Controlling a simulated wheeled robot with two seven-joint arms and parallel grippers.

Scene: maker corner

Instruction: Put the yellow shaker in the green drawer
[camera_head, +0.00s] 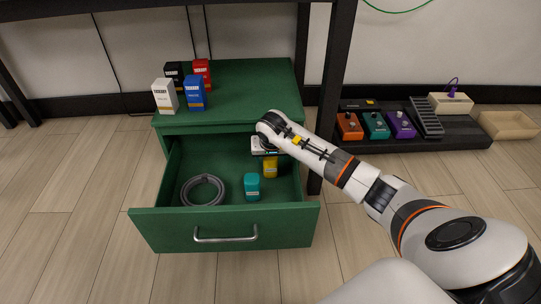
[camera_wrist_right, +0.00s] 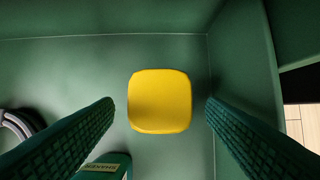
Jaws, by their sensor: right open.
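The green drawer (camera_head: 225,224) is pulled open. The yellow shaker (camera_head: 270,168) is inside it, toward the right side, and appears to stand on the drawer floor. The right wrist view shows the yellow shaker (camera_wrist_right: 160,101) from above, between my fingers with a gap on each side. My right gripper (camera_head: 266,154) is over the drawer, above the shaker. In the right wrist view its two fingers (camera_wrist_right: 160,118) are spread and hold nothing. My left gripper is not in view.
A teal shaker (camera_head: 252,187) and a grey cable coil (camera_head: 202,190) lie in the drawer. Several small boxes (camera_head: 194,92) stand on the green cabinet top (camera_head: 246,83). Pedals (camera_head: 375,125) sit on a dark board at the right, near a tan tray (camera_head: 508,126).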

